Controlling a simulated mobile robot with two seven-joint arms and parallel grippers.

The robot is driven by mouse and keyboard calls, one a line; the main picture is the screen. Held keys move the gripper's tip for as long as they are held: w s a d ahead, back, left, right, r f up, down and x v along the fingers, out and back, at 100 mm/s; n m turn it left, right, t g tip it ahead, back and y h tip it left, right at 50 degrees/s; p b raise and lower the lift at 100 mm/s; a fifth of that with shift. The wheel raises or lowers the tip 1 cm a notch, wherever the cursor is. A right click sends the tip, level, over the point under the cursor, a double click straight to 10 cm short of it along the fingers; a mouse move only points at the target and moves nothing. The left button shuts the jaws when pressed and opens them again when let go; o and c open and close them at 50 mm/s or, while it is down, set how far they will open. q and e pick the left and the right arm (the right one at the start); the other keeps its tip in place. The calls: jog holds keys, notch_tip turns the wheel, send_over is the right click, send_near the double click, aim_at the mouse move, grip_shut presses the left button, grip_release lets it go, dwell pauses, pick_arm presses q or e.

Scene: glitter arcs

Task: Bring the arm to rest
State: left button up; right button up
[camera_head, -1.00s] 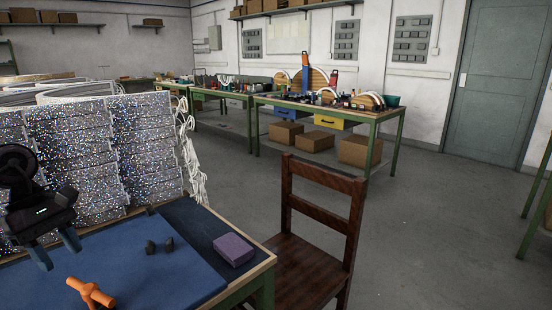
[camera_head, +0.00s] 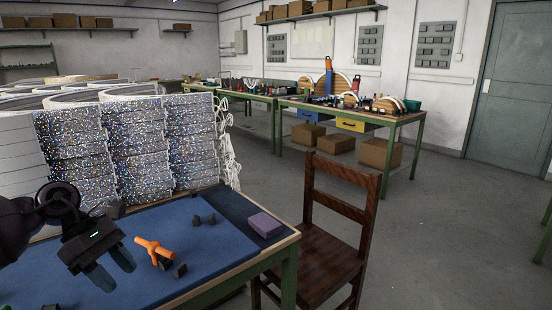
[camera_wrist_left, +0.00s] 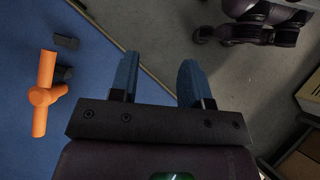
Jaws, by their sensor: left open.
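My left gripper (camera_head: 112,272) is over the front left of the blue mat (camera_head: 190,262) on the workbench. Its two blue fingers are apart, with nothing between them; they also show in the left wrist view (camera_wrist_left: 158,78). An orange T-shaped piece (camera_head: 153,250) lies on the mat, right of the gripper and apart from it. In the left wrist view the orange piece (camera_wrist_left: 45,92) is left of the fingers, with small dark blocks (camera_wrist_left: 66,42) beside it. My right gripper is not in view.
Stacks of glittery arcs (camera_head: 130,140) stand along the bench's back. A purple block (camera_head: 265,224) and a dark dumbbell-shaped piece (camera_head: 203,220) lie toward the right side. A wooden chair (camera_head: 325,250) stands close to the bench's right edge. Open floor lies beyond it.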

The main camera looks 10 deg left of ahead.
pick_arm(q)
jog(key=s+d+f+n+t+h+p, duration=0.25)
jog(key=d+n+t+h, duration=0.2)
jog(key=n, duration=0.35)
jog(key=s+d+f+n+t+h+p, duration=0.1)
jog(key=s+d+n+t+h, duration=0.3)
jog(key=n, duration=0.4)
jog(key=s+f+m+t+y+p, duration=0.1)
jog(key=s+f+m+y, duration=0.4)
jog(key=m, duration=0.6)
jog(key=s+f+m+t+y+p, duration=0.1)
jog(key=s+f+m+y+p, duration=0.2)
jog(key=s+f+m+y, duration=0.3)
jog(key=s+d+f+m+t+y+p, duration=0.1)
jog(key=s+f+m+y, duration=0.4)
jog(key=m, duration=1.2)
jog(key=s+p, duration=0.1)
jog(key=s, duration=0.2)
jog(key=shift+s+f, duration=0.15)
jog(key=shift+s, duration=0.15)
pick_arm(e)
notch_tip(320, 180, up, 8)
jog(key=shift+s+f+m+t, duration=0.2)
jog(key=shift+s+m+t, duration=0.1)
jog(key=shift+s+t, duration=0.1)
